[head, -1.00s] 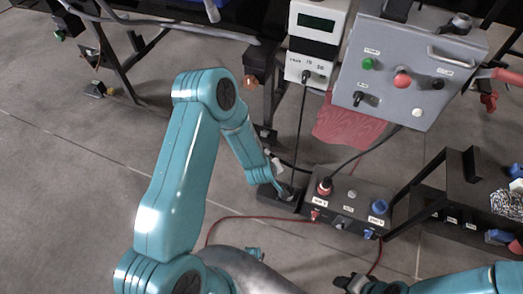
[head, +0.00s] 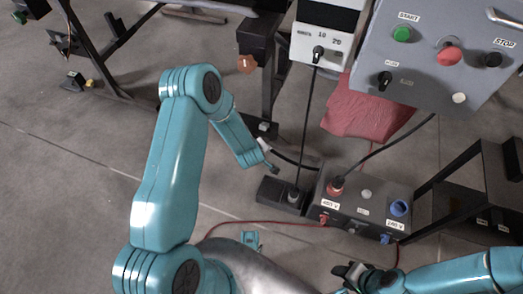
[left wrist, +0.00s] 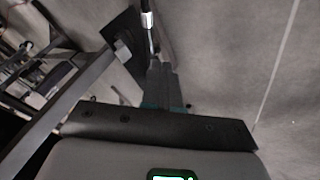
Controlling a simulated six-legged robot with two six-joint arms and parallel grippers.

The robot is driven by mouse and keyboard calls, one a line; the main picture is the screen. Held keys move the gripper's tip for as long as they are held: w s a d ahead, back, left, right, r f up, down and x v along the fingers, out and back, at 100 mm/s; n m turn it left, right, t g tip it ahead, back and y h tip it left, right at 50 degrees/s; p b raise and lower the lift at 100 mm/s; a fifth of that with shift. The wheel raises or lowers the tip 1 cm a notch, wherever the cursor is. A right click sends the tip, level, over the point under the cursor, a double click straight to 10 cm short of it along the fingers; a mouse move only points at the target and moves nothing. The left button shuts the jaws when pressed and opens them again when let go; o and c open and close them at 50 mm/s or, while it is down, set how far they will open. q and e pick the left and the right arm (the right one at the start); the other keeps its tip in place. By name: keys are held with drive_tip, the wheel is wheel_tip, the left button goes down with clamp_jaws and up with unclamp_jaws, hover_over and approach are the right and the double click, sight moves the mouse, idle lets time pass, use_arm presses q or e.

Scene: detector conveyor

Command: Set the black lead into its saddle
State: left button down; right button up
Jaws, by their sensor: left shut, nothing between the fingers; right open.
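A black lead (head: 308,115) runs from the white meter box down to a small black block (head: 268,190) on the floor. A second black lead (head: 385,146) runs from the grey control box to the red plug on the socket box. A short black lead (head: 292,159) with a pale end lies behind my left gripper. I cannot tell which part is the saddle. My left gripper (head: 272,171) is shut and empty, just above and left of the block. In the left wrist view its shut fingers (left wrist: 160,82) point at a dark lead with a silver band (left wrist: 147,20). My right gripper (head: 358,276) is open, low in the head view.
The socket box (head: 365,211) has red and blue sockets. The grey control box (head: 434,60) and white meter box (head: 326,45) stand behind. A black frame stands at right.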

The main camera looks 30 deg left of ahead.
use_arm(q)
drive_tip(key=w+d+b+x, duration=0.1)
drive_tip(key=b+x, duration=0.5)
drive_tip(key=x, duration=0.8)
drive_tip(key=shift+d+b, duration=0.2)
drive_tip(key=shift+b, duration=0.2)
drive_tip(key=shift+r, duration=0.15)
